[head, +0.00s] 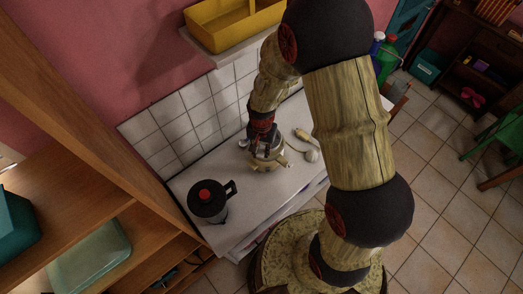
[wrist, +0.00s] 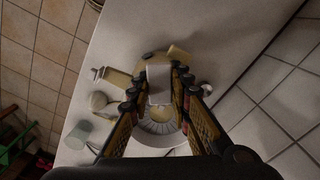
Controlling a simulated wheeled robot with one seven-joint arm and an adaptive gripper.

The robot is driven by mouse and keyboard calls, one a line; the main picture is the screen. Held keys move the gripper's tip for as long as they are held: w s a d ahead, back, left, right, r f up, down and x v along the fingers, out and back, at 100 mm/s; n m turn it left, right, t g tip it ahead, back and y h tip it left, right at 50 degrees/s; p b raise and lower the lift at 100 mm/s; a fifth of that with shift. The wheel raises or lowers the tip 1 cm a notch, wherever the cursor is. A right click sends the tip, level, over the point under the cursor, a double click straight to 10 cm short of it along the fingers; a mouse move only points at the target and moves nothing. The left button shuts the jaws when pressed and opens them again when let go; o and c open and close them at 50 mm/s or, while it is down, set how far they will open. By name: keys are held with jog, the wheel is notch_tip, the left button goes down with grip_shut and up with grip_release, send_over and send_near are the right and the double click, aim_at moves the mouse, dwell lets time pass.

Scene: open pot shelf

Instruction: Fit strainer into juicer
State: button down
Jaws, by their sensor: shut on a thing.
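My gripper (head: 266,153) is low over the white counter and shut on a pale piece that I take for the strainer. In the wrist view a light tab of the strainer (wrist: 158,82) lies between the fingertips of my gripper (wrist: 160,79), with a round ribbed part below. A cream body with stubby projections, seemingly the juicer (head: 283,163), shows around and under my gripper. One of its cream projections shows past the fingertips in the wrist view (wrist: 178,53). My fingers hide much of both, so I cannot tell whether the strainer is seated or apart.
A dark pot with a handle (head: 207,203) stands toward the counter's near left end. A pale round item (head: 312,155) and a slim light item (head: 301,135) lie right of my gripper. A tiled wall (head: 190,110) bounds the back, with a yellow bin (head: 235,35) above. Counter between pot and gripper is clear.

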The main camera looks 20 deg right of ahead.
jog(key=shift+f, duration=0.1)
jog(key=shift+f+b, duration=1.05)
jog(key=shift+f, duration=0.2)
jog(key=shift+r, duration=0.1)
jog(key=shift+r+p, duration=2.25)
jog(key=shift+r, duration=1.15)
